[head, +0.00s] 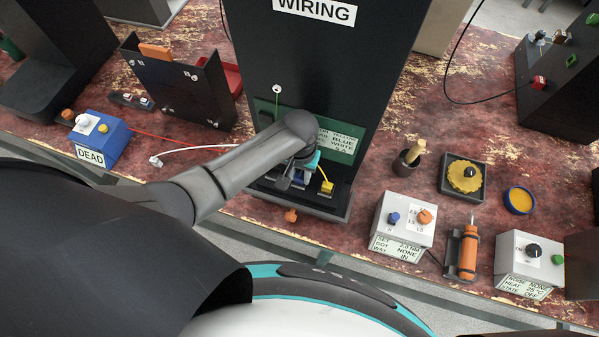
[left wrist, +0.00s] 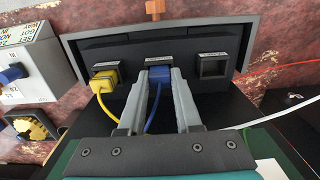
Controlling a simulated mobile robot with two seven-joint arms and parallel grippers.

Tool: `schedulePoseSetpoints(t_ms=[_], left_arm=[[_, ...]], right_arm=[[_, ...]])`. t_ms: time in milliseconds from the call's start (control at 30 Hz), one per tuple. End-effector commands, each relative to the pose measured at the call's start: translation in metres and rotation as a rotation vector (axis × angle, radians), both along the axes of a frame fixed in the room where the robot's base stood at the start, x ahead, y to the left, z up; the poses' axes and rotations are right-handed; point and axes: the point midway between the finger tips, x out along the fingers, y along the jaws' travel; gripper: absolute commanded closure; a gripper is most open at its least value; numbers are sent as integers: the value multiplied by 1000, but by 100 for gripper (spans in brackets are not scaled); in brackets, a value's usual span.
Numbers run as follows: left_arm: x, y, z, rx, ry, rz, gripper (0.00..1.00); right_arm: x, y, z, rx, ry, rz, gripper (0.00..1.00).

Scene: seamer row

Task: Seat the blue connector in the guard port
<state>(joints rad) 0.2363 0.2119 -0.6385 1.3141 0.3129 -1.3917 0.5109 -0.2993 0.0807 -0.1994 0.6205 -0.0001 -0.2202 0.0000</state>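The blue connector (left wrist: 158,76) is at the middle port of the dark port block (left wrist: 125,100) in the left wrist view, its blue cable trailing towards me. How deep it sits in the port I cannot tell. My left gripper (left wrist: 159,82) has a finger against each side of it and looks shut on it. In the head view my left gripper (head: 296,174) is low at the front of the tall black wiring cabinet (head: 330,50) and mostly hides the connector. The port labels are too small to read. My right gripper is not in view.
A yellow connector (left wrist: 104,79) sits in the port beside the blue one; the port on the other side (left wrist: 213,66) looks empty. A white-cabled plug (head: 155,161) lies on the table. A blue DEAD box (head: 102,138) and a grey-white box (head: 402,222) flank the cabinet.

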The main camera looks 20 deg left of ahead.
Motion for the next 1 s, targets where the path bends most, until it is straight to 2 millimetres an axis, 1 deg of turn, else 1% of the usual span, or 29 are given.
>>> schedulePoseSetpoints(t_ms=[33,233,467,567,667,767,1000], left_arm=[[0,0,0,0,0,0,61],[0,0,0,0,0,0,39],[0,0,0,0,0,0,39],[0,0,5,1,0,0,39],[0,0,16,0,-1,0,39],[1,0,33,-1,-3,-1,39],[1,0,82,-2,-2,0,39]], right_arm=[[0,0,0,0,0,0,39],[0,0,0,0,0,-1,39],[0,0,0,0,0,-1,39],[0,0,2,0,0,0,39],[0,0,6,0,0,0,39],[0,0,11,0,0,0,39],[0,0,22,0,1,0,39]])
